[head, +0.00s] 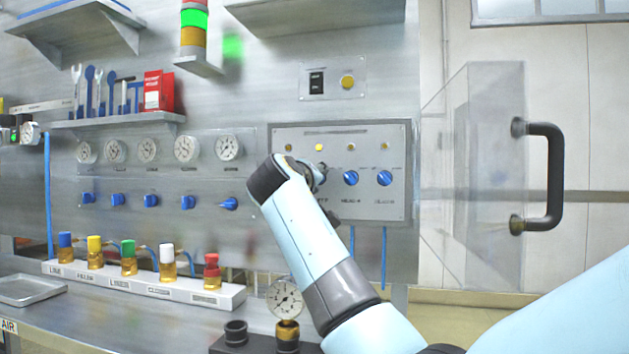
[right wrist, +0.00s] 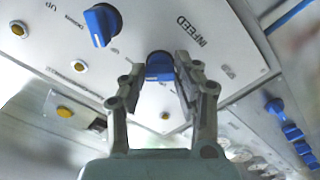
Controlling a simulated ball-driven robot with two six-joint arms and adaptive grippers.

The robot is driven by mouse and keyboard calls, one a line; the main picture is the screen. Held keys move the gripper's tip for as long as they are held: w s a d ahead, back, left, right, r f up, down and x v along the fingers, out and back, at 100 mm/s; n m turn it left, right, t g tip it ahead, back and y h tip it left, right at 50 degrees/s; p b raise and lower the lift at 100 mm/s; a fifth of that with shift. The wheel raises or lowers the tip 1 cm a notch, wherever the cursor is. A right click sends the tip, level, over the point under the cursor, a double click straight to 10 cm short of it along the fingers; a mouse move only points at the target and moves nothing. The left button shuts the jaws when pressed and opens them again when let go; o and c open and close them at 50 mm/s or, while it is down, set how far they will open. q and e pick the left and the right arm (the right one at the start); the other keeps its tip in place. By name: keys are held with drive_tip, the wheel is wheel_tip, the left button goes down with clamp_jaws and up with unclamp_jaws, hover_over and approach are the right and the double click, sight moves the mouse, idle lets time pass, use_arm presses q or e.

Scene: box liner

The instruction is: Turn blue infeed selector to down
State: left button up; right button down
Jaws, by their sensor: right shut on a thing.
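The blue infeed selector (right wrist: 159,66) is a blue knob on a light grey panel, beside the printed word INFEED in the right wrist view. My right gripper (right wrist: 158,74) has its two fingers shut on the knob, one on each side. Its exact pointer direction is partly hidden by the fingers. In the head view my right gripper (head: 318,174) is at the left part of the selector panel (head: 390,207), and my wrist hides the infeed knob there. My left gripper is in neither view.
Two more blue selectors (head: 351,178) (head: 384,178) sit to the right on the same panel. A pressure gauge (head: 286,299) stands on the bench below my right forearm. A clear door with a black handle (head: 553,175) is at right.

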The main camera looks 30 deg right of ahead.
drive_tip(key=c, duration=1.4)
unclamp_jaws()
drive_tip(key=shift+f, duration=0.3)
drive_tip(key=o, duration=0.4)
drive_tip(key=shift+r, duration=0.2)
drive_tip(key=v, duration=0.7)
drive_tip(key=shift+s+a, duration=0.2)
drive_tip(key=shift+f, duration=0.1)
